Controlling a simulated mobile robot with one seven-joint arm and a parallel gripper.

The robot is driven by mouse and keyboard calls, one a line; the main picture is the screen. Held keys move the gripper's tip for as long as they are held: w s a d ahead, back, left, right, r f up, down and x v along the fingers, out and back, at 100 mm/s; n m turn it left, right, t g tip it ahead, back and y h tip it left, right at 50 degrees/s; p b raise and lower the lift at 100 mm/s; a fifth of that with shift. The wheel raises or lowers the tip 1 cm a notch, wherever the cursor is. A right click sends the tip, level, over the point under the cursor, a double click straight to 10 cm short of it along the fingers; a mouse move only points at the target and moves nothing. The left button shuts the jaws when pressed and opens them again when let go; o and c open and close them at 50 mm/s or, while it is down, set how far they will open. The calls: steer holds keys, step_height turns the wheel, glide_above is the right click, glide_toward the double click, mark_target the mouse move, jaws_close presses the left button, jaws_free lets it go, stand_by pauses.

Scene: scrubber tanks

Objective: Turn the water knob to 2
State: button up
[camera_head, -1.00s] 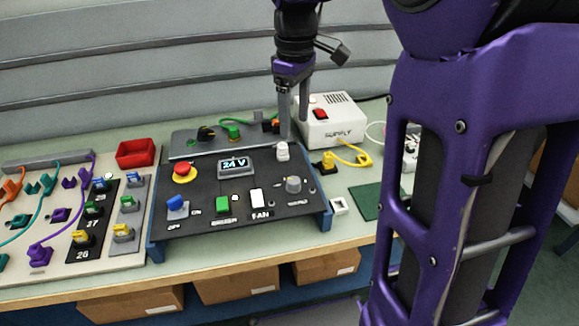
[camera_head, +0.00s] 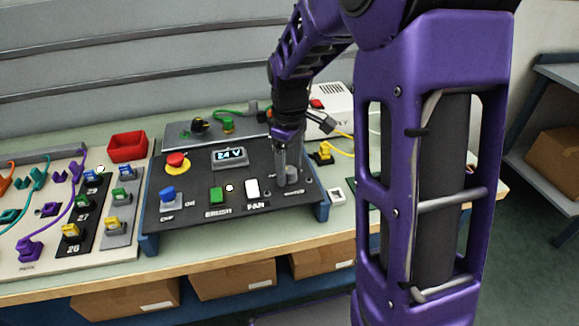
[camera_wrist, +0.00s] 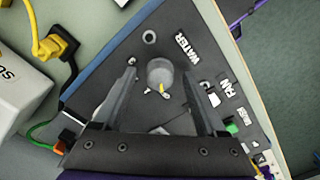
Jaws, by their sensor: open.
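My gripper (camera_wrist: 164,84) is open, with one finger on each side of the knob and a gap to each. In the head view my gripper (camera_head: 288,180) points down over the knob. The numbers around the knob are too small to read.
On the panel are a red emergency button (camera_head: 176,161), a 24 V display (camera_head: 229,155), a blue switch (camera_head: 168,194), a green switch (camera_head: 216,194) and a white fan switch (camera_head: 252,188). A white supply box (camera_head: 333,98) and yellow plug (camera_head: 323,153) stand behind.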

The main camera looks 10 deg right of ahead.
steer(key=shift+c, duration=0.2)
jaws_close()
steer(key=shift+m, duration=0.4)
steer(key=m+p, duration=0.1)
steer(key=m, duration=0.2)
steer(key=shift+m, duration=0.4)
steer(key=m, duration=0.3)
steer(key=shift+m+p, duration=0.3)
steer(key=m, duration=0.3)
steer(key=shift+m+p, duration=0.3)
steer(key=shift+p, duration=0.05)
steer(key=shift+m+p, duration=0.45)
steer(key=shift+m, duration=1.45)
